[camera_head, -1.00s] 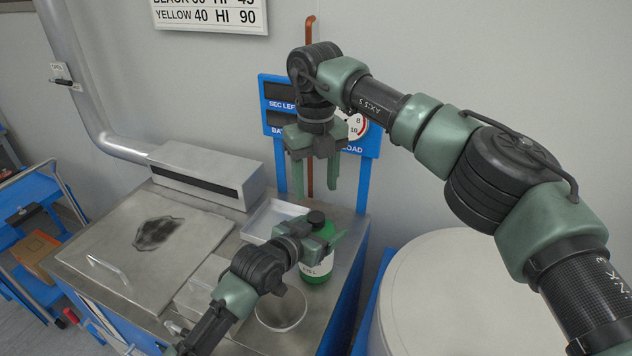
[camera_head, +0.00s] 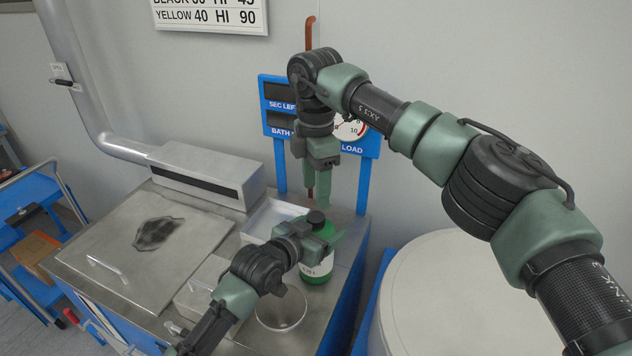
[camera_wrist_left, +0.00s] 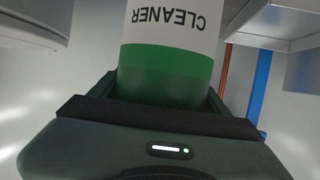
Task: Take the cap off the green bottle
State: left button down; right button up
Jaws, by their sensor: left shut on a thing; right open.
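The green bottle (camera_head: 320,262) stands upright on the metal bench, with a white label and a black cap (camera_head: 316,219) on its top. My left gripper (camera_head: 325,243) is shut around the upper body of the bottle, below the cap. In the left wrist view the bottle (camera_wrist_left: 168,70) sits between the fingers, its "CLEANER" label upside down in the picture. My right gripper (camera_head: 316,190) points down above the cap, open and empty, with a gap between its fingertips and the cap.
A shallow metal tray (camera_head: 262,224) lies behind the bottle and a clear beaker (camera_head: 281,312) stands in front. A blue display panel (camera_head: 275,120) on posts stands behind my right gripper. A large white drum (camera_head: 455,295) is at the right.

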aim_at(316, 216)
notch_tip(316, 216, down, 7)
jog(key=shift+f, duration=0.1)
dwell(0.3)
